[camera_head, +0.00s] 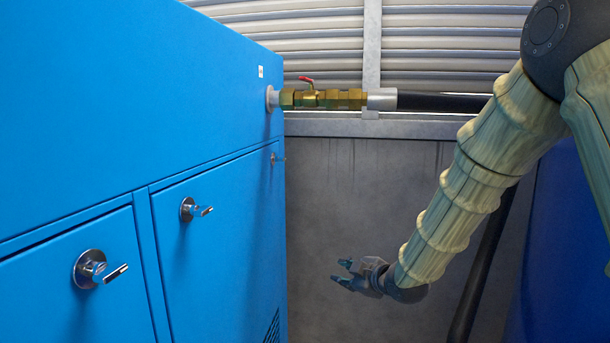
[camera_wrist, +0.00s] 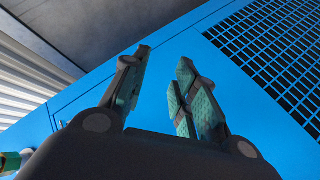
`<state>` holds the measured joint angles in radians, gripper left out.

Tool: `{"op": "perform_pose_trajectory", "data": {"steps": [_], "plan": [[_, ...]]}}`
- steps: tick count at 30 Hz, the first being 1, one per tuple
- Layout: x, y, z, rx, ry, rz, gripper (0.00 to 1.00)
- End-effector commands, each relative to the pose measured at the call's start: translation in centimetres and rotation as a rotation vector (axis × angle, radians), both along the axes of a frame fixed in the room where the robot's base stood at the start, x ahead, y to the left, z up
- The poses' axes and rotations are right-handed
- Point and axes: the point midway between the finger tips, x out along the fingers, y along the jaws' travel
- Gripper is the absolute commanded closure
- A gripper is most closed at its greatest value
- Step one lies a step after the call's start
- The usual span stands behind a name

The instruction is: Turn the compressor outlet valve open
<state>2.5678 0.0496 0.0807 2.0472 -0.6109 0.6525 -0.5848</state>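The compressor outlet valve (camera_head: 322,98) is a brass fitting on a pipe at the upper right end of the blue compressor cabinet. Its red lever handle (camera_head: 307,80) sits on top, near the cabinet side. My gripper (camera_head: 341,274) is well below the valve, to the right of the cabinet, pointing left, and touches nothing in view. In the wrist view the two fingers (camera_wrist: 160,82) stand apart with nothing between them, and the blue cabinet fills the background. A small brass and green part (camera_wrist: 10,162) at the lower left edge of that view may be the valve fitting.
The blue cabinet (camera_head: 110,90) has doors with metal latches (camera_head: 98,269) that stick out. A black hose (camera_head: 445,102) runs right from the valve behind my arm. A dark blue tank (camera_head: 565,240) stands at the right.

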Motion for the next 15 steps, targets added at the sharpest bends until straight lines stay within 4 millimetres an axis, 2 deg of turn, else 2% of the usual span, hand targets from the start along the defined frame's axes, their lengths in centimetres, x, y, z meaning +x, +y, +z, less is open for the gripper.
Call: {"op": "perform_pose_trajectory", "data": {"steps": [1, 8, 9, 11, 15], "plan": [[0.6, 0.3, 3.7, -0.017, -0.044, 0.019, 0.71], [2.1, 1.6, 16.5, -0.121, -0.236, 0.108, 0.71], [2.2, 1.8, 18.9, -0.139, -0.269, 0.121, 0.71], [2.3, 2.2, 22.2, -0.169, -0.320, 0.142, 0.71], [2.1, 2.9, 30.2, -0.240, -0.437, 0.184, 0.71]]}}
